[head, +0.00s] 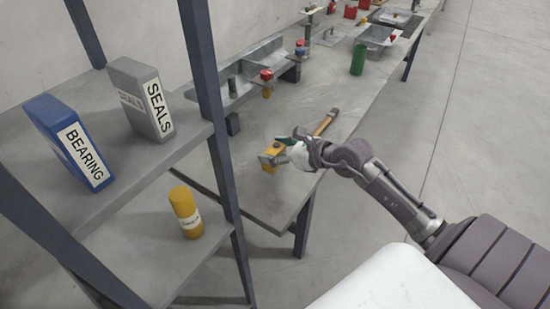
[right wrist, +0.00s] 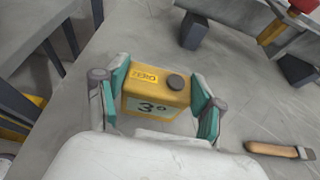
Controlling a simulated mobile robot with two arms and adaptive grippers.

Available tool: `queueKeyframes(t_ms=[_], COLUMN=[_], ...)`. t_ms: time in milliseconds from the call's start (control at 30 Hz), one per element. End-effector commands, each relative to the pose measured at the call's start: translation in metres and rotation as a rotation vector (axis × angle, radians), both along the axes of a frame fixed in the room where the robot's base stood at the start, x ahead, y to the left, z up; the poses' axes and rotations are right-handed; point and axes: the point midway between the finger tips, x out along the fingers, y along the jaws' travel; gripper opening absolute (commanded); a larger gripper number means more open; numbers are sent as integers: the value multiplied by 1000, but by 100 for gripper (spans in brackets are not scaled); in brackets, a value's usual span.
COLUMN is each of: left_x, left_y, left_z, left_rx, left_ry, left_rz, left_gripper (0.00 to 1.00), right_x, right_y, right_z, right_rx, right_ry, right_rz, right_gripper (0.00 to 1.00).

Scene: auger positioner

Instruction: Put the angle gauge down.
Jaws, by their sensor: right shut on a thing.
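The angle gauge (right wrist: 155,95) is a small yellow box with a dark round knob, a "ZERO" label and a display reading 3°. In the right wrist view it sits between the teal pads of my right gripper (right wrist: 160,100), which is shut on it. In the head view the gauge (head: 269,160) is at the near end of the long grey workbench (head: 330,100), partly hidden by my right gripper (head: 275,153). I cannot tell whether its underside touches the bench top. My left gripper is not in view.
A grey channel-shaped fixture (head: 240,85) runs along the bench's wall side. A shelf at left holds BEARING (head: 68,142) and SEALS (head: 140,98) boxes and a yellow canister (head: 186,212).

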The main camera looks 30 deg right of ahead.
Motion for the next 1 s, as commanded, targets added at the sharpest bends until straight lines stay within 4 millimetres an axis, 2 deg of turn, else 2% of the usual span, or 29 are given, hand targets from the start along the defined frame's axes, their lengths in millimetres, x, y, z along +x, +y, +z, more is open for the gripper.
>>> queueKeyframes(t_ms=[200,633,667,700,800,1000], left_x=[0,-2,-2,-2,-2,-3], left_y=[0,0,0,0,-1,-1], left_z=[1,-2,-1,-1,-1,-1], left_rx=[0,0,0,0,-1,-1], left_ry=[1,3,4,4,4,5], left_rz=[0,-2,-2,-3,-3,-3], left_gripper=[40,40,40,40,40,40], right_x=[-1,-1,-1,-1,-1,-1], right_y=[0,1,1,1,1,1], right_z=[-32,-40,-39,-39,-39,-39], right_rx=[3,1,1,1,1,2], right_ry=[4,1,2,2,2,3], right_rz=[-1,1,1,1,1,1], right_gripper=[25,25,73,80,93,93])
